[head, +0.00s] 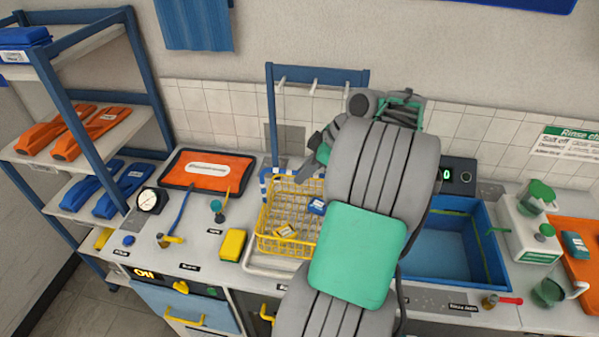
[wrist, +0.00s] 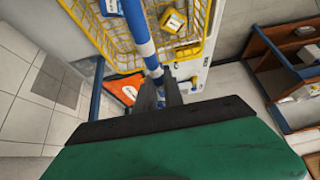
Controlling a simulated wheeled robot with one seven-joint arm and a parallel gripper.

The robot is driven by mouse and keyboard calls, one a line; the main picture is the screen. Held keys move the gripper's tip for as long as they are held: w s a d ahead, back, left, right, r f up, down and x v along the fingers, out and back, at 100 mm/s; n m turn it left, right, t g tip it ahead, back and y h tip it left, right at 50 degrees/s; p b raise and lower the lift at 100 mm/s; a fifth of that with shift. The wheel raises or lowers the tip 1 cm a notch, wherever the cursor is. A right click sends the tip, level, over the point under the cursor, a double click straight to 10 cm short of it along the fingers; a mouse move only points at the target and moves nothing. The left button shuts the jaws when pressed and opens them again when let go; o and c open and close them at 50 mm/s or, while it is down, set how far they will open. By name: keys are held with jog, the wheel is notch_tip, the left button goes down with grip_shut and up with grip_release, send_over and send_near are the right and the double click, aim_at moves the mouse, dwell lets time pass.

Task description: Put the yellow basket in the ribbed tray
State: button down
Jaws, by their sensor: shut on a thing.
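The yellow wire basket (head: 262,228) stands upright at the middle of the counter in the head view; it fills the top of the wrist view (wrist: 120,62). It has a blue-and-white striped handle (wrist: 137,22) and holds a small yellow block (wrist: 173,20) and a small blue-and-white block (wrist: 110,7). My gripper (wrist: 158,88) is shut on the striped handle; in the head view its tips (head: 303,168) are at the basket's back edge. A pale tray (head: 262,266) shows under the basket's front edge. My arm hides the basket's right side; I cannot tell whether the basket touches the tray.
A blue basin (head: 455,265) lies right of my arm. A yellow block (head: 232,244) is just left of the basket. An orange panel (head: 207,170), a round gauge (head: 151,200) and small valves (head: 217,207) are further left. A blue rack (head: 272,110) stands behind.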

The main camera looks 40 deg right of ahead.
jog(key=shift+f+b, duration=0.35)
jog(key=shift+f, duration=0.6)
jog(key=shift+s+r, duration=0.1)
jog(key=shift+r, duration=0.05)
jog(key=c, duration=1.5)
grip_release()
jog(key=shift+o, duration=0.2)
